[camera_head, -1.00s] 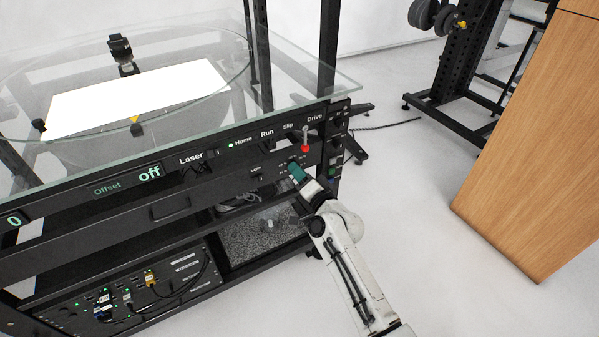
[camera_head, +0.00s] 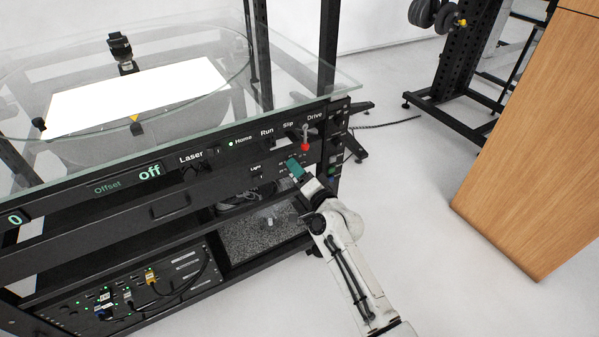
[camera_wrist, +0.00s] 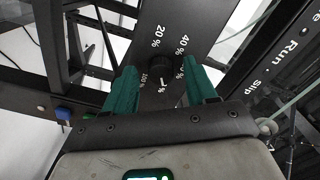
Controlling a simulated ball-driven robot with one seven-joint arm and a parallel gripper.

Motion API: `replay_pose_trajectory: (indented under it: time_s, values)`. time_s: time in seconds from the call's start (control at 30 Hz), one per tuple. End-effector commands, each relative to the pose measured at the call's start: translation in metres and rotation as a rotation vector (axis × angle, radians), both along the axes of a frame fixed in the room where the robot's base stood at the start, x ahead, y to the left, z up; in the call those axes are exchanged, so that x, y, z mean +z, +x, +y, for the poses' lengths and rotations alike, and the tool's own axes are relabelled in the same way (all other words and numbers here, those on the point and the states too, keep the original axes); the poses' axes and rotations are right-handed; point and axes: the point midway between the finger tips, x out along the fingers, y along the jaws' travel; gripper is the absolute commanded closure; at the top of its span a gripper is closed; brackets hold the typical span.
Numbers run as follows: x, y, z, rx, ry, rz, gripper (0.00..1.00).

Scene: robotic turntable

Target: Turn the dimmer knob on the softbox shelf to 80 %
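The dimmer knob (camera_wrist: 155,68) is a dark round knob on a black panel, with white percent marks around it. The 20 % and 40 % marks read clearly; others are partly hidden by my fingers. I cannot tell where the knob points. My gripper (camera_wrist: 158,78) has two green fingers, spread apart, one on each side of the knob; whether they touch it is unclear. In the head view my gripper (camera_head: 296,167) is at the right part of the shelf's front panel, and the knob is hidden there.
A glass top (camera_head: 310,80) overhangs the panel. A Light switch (camera_head: 256,172) is to the left. A wooden cabinet (camera_head: 530,150) stands at the right, with free floor between.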

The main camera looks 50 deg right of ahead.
Motion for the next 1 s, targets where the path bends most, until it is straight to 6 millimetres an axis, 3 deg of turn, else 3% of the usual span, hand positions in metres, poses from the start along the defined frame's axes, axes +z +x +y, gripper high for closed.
replay_pose_trajectory:
  time_s: [0.27,0.7,1.0]
  values:
    - [0.000,-0.005,0.002,0.000,0.000,0.000,0.44]
    - [-0.001,-0.076,0.022,0.000,-0.001,0.002,0.44]
    - [0.000,-0.103,0.030,0.000,0.000,0.000,0.44]
